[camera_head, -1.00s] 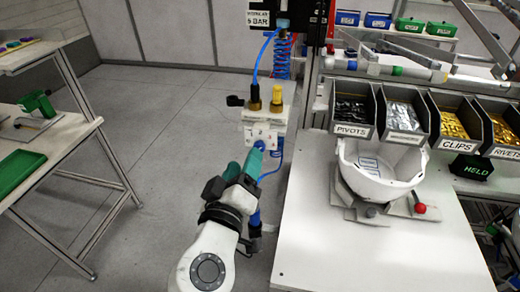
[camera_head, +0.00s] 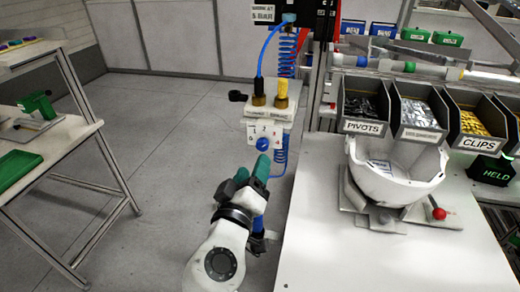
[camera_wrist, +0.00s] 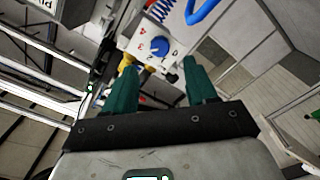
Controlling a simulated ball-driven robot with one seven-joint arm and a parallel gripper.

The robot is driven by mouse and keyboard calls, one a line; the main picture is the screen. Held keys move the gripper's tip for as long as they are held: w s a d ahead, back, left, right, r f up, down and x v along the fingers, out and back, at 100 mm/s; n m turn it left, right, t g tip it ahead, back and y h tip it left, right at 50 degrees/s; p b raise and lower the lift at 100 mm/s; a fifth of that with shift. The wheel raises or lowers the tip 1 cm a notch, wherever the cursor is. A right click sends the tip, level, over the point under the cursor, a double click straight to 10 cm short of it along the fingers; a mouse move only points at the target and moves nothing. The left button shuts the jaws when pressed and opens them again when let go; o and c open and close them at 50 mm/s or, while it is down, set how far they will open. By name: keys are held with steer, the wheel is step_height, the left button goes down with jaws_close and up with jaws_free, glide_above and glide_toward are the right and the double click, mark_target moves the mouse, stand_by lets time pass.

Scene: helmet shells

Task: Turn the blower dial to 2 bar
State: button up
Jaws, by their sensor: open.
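The blower dial is a round blue knob (camera_head: 263,144) on a white numbered plate (camera_head: 277,132), below the brass and yellow fittings. In the wrist view the blue knob (camera_wrist: 159,46) is framed between and beyond my fingertips, with a red 4 on the plate to its upper left. The direction of its pointer is too small to read. My gripper (camera_head: 252,171) has green fingers and is open and empty, just below and in front of the dial. In the wrist view the fingers of my gripper (camera_wrist: 158,68) stand well apart, with nothing between them.
The workbench (camera_head: 390,260) is to the right, with a white helmet shell (camera_head: 395,177) on a fixture and several part bins (camera_head: 365,105). A blue hose (camera_head: 262,52) rises above the fittings. A side table (camera_head: 70,135) stands at left; the floor between is clear.

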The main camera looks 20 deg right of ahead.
mark_target(261, 148)
steer(key=p+x, duration=0.1)
steer(key=x, duration=0.6)
steer(key=shift+w+d, duration=0.1)
steer(key=c, duration=1.1)
